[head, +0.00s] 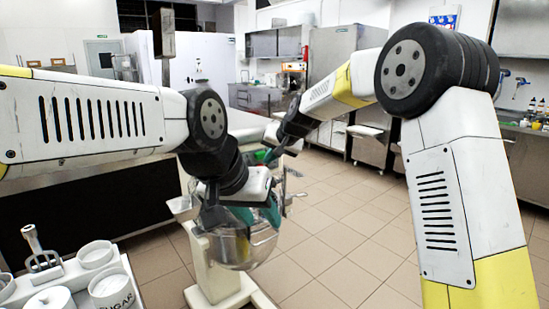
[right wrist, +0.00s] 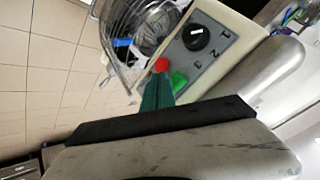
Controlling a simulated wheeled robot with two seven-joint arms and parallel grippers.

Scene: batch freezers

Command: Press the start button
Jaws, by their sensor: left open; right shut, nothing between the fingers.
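In the right wrist view, a control panel (right wrist: 215,62) carries a red button (right wrist: 161,65), a green button (right wrist: 179,80) and a black dial (right wrist: 196,37). My right gripper (right wrist: 157,90) is shut and empty. Its green fingers lie just left of the green button and below the red one in the picture; I cannot tell if they touch the panel. My left gripper (head: 257,213) is open and empty in front of the mixer bowl (head: 242,250). The buttons are hidden there.
The mixer's pale base (head: 216,280) stands on the tiled floor. A white tray (head: 75,283) with tubs, one labelled sugar (head: 112,289), is at the lower left. Steel cabinets (head: 375,147) stand behind. The floor to the right is clear.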

